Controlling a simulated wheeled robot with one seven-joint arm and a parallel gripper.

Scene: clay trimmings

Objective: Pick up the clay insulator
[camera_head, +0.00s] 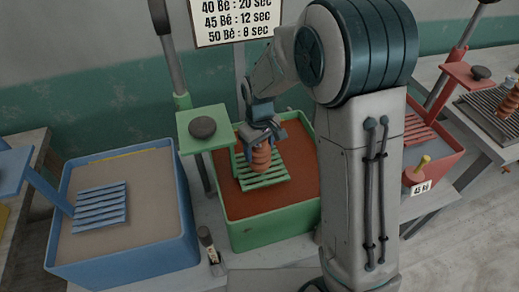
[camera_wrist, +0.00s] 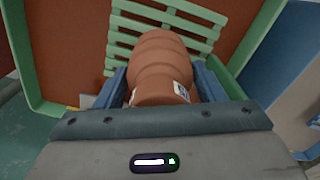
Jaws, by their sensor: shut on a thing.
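The clay insulator (camera_head: 262,158) is a ribbed orange-brown piece over the green slatted rack (camera_head: 265,178) in the green tub (camera_head: 268,236). My gripper (camera_head: 262,135) comes down on it from above and is shut on its upper part. In the wrist view the insulator (camera_wrist: 160,68) stands between the two blue fingers, with a small white and blue label near its held end. The green slats (camera_wrist: 125,32) lie beyond its far end. I cannot tell whether the insulator still touches the slats.
A blue tub (camera_head: 125,263) with a blue rack stands to the left. A red tub (camera_head: 440,165) stands to the right, beyond my arm. A green plate with a dark knob (camera_head: 203,127) stands close to the left of my gripper. A small brush-like tool (camera_head: 208,243) lies between the tubs.

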